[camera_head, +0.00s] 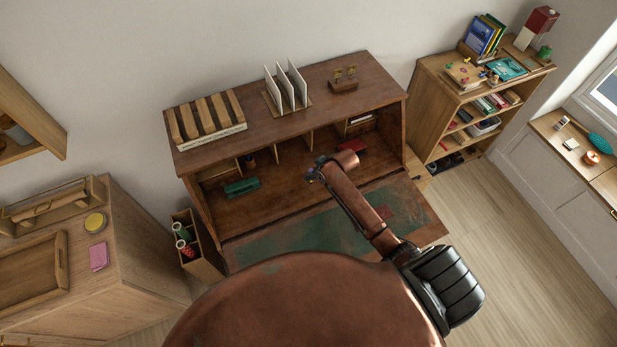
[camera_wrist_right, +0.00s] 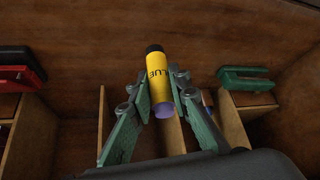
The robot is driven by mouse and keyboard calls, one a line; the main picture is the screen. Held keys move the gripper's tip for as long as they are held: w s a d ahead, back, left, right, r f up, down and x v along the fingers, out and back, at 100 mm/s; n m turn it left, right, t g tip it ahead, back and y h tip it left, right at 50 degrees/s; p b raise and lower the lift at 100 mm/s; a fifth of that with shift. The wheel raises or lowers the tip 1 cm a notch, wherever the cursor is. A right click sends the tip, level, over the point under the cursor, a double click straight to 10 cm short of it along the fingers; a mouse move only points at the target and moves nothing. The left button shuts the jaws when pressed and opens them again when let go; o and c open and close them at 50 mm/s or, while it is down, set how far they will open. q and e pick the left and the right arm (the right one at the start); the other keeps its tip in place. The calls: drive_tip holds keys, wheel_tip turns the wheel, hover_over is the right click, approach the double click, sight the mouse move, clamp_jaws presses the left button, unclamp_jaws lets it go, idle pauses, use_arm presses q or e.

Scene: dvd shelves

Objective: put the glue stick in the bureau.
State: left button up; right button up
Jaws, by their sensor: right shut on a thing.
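The bureau (camera_head: 378,72) stands against the wall with its front flap (camera_head: 300,238) folded down and its inside open. My right gripper (camera_head: 316,172) reaches over the flap to the front of the inner compartments. In the right wrist view my right gripper (camera_wrist_right: 163,100) is shut on the glue stick (camera_wrist_right: 158,75), a yellow tube with a black end and a purple end. Its fingers grip the tube near the purple end. The glue stick is hard to make out in the head view. My left gripper is not in view.
Inside the bureau lie a green object (camera_head: 242,187) at left and a red object (camera_head: 352,146) at right. Upright dividers (camera_wrist_right: 32,140) separate the compartments. A file rack and a slatted holder stand on top. A box with spools (camera_head: 190,245) stands beside the bureau.

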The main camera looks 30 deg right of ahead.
drive_tip(key=w+f, duration=0.2)
drive_tip(key=f, duration=0.1)
drive_tip(key=shift+w+d+f, duration=0.1)
drive_tip(key=shift+w+d, duration=0.05)
drive_tip(key=shift+w, duration=0.25)
drive_tip(key=shift+w+f, duration=0.1)
drive_tip(key=shift+f, duration=1.55)
drive_tip(key=o, duration=0.9)
drive_tip(key=shift+f, duration=0.1)
drive_tip(key=p+v, duration=0.1)
drive_tip(key=v, duration=1.1)
